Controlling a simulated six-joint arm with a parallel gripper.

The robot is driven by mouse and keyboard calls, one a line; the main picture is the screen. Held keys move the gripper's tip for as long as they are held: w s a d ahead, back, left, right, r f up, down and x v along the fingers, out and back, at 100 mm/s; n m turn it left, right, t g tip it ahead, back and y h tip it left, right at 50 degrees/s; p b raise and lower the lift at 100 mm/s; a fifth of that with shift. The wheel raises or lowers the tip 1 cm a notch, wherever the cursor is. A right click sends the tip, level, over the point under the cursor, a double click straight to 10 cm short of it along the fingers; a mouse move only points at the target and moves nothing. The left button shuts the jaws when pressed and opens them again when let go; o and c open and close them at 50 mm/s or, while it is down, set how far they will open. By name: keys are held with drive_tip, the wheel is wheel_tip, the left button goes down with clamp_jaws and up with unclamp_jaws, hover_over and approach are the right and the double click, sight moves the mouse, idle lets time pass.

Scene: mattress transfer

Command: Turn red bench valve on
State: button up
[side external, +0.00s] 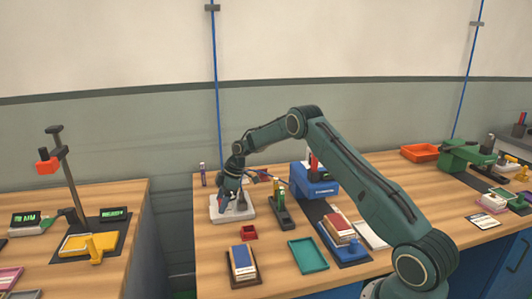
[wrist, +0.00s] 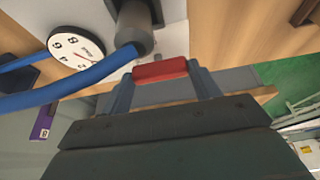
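The red bench valve handle (wrist: 160,70) is a short red bar in the middle of the wrist view, beside a grey cylindrical fitting (wrist: 135,28). My gripper (wrist: 163,76) has one finger at each end of the red bar, with no clear gap between fingers and bar, so it looks shut on it. In the side external view my gripper (side external: 229,190) points down over a pale valve plate (side external: 218,214) at the left of the long bench.
A round white gauge (wrist: 76,48) and blue pipes (wrist: 70,82) are close left of the handle in the wrist view.

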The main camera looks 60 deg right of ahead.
drive_tip(key=shift+c, duration=1.4)
drive_tip(key=shift+m, duration=0.5)
drive_tip(key=m+h, duration=0.1)
drive_tip(key=m, duration=0.1)
drive_tip(key=shift+s+a+m+t, duration=0.1)
drive_tip(key=shift+a+m+t, duration=0.05)
drive_tip(key=shift+m+t, duration=0.2)
drive_tip(key=m+h, duration=0.1)
drive_tip(key=m, duration=0.3)
drive_tip(key=shift+a+m+t+h, duration=0.1)
drive_tip(key=shift+m+t+h, duration=0.15)
drive_tip(key=shift+t+h, duration=0.15)
drive_tip(key=m+h, duration=0.1)
drive_tip(key=m, duration=0.1)
drive_tip(key=m+h, duration=0.1)
drive_tip(key=m, duration=0.2)
drive_tip(key=shift+a+g, duration=0.15)
drive_tip(key=shift+g, duration=0.1)
drive_tip(key=m, duration=0.2)
drive_tip(key=m+h, duration=0.1)
drive_tip(key=m, duration=0.1)
drive_tip(key=shift+m+g+h, duration=0.3)
drive_tip(key=shift+m+g, duration=0.1)
